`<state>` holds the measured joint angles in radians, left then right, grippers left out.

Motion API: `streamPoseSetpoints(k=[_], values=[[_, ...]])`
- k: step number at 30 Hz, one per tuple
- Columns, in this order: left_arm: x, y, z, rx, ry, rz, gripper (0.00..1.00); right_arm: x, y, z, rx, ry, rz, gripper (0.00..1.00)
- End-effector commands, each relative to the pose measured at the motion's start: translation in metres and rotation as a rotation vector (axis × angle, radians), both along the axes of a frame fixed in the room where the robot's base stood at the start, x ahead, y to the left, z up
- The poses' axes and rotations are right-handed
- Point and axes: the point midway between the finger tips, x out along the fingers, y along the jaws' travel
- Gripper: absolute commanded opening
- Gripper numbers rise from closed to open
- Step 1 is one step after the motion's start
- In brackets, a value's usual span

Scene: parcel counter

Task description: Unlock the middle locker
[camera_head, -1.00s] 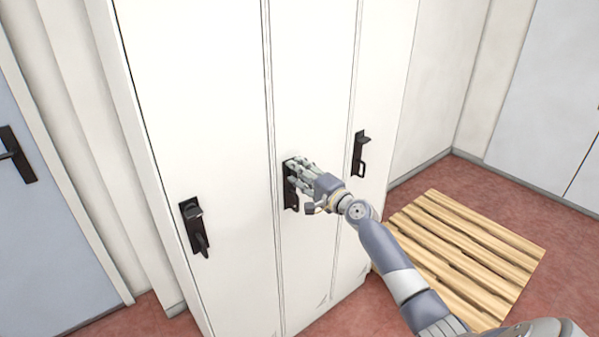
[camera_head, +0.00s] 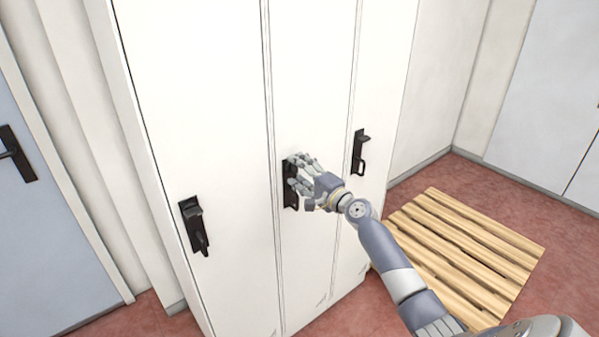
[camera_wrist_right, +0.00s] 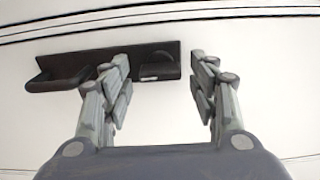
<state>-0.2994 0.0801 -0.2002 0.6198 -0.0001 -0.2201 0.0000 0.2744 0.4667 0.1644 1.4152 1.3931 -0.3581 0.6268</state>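The middle locker (camera_head: 312,80) is a white door between two others, and it is closed. Its black lock plate (camera_head: 289,186) is partly hidden behind my right gripper (camera_head: 296,177) in the head view. In the right wrist view the lock plate (camera_wrist_right: 100,67) runs across the upper left, with a handle at its left end and a small knob (camera_wrist_right: 157,66) at its right end. My right gripper (camera_wrist_right: 160,80) is open, its fingers spread wide around the right end of the plate, with nothing held. My left gripper is not in view.
The left locker has a black handle plate (camera_head: 193,224) and the right locker has another (camera_head: 358,152). A wooden slatted pallet (camera_head: 465,250) lies on the red floor at right. A blue-grey door (camera_head: 45,220) stands at far left.

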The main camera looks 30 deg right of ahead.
Motion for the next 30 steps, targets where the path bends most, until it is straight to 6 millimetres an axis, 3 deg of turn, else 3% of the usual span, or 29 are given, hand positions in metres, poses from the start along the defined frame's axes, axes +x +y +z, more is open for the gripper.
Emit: streamPoseSetpoints(k=[11,24,30], values=[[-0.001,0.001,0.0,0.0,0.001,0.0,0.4,-0.01,-0.001,-0.001,-0.003,0.001,0.0,0.55],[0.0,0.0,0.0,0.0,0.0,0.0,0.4,-0.088,-0.007,-0.002,-0.002,0.003,0.0,0.55],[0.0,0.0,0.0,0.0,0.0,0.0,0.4,-0.112,-0.009,-0.001,-0.001,0.002,0.0,0.55]])
